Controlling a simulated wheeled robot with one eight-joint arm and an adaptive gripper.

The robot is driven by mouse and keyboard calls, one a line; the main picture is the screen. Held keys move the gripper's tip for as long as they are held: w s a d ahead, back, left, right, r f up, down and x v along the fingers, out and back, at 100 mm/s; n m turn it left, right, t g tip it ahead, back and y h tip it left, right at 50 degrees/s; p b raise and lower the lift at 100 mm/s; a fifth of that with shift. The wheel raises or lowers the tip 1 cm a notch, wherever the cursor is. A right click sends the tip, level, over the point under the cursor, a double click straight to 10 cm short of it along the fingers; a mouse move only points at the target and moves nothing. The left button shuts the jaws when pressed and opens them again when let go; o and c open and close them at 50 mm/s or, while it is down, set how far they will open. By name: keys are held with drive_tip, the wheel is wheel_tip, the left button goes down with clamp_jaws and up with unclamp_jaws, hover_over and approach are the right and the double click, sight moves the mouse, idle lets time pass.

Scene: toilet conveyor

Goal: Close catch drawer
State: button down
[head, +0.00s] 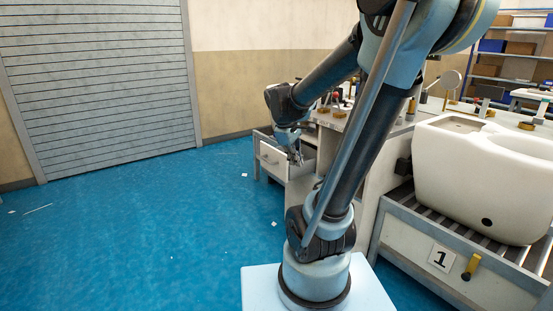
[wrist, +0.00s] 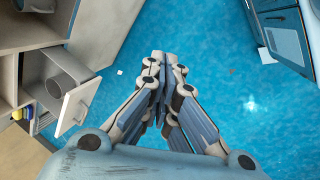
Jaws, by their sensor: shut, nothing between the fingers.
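The catch drawer (head: 271,158) is pulled out of the workbench, with its pale front facing away from the bench. In the wrist view the drawer front (wrist: 77,104) is at the left, and a grey round object (wrist: 58,84) sits inside the open drawer. My gripper (head: 298,160) is at the drawer in the head view, overlapping its right part. In the wrist view my gripper (wrist: 165,58) is shut and empty over the blue floor, to the right of the drawer front and apart from it. Part of the drawer is hidden behind my gripper in the head view.
The workbench (head: 372,150) carries small items on its top. A white toilet body (head: 462,185) lies on the roller conveyor (head: 400,226) at the right. A grey shutter (head: 95,90) stands at the back left. The blue floor (head: 150,220) is mostly clear, with small white scraps.

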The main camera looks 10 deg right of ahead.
drive_tip(key=w+a+f+n+t+h, duration=0.1)
drive_tip(key=w+a+f+n+h, duration=0.25)
drive_tip(key=w, duration=0.65)
drive_tip(key=w+a+f+n, duration=0.2)
drive_tip(key=w+a+n, duration=0.3)
drive_tip(key=w, duration=0.6)
drive_tip(key=w+a+f+n+t+h, duration=0.1)
drive_tip(key=w+a+f+n, duration=0.15)
drive_tip(key=w+n, duration=0.55)
drive_tip(key=m, duration=0.3)
approach(283, 160)
drive_tip(key=shift+n, duration=0.25)
drive_tip(key=shift+x, duration=2.35)
drive_tip(key=shift+w+a+f, duration=0.1)
drive_tip(key=shift+w+a, duration=0.05)
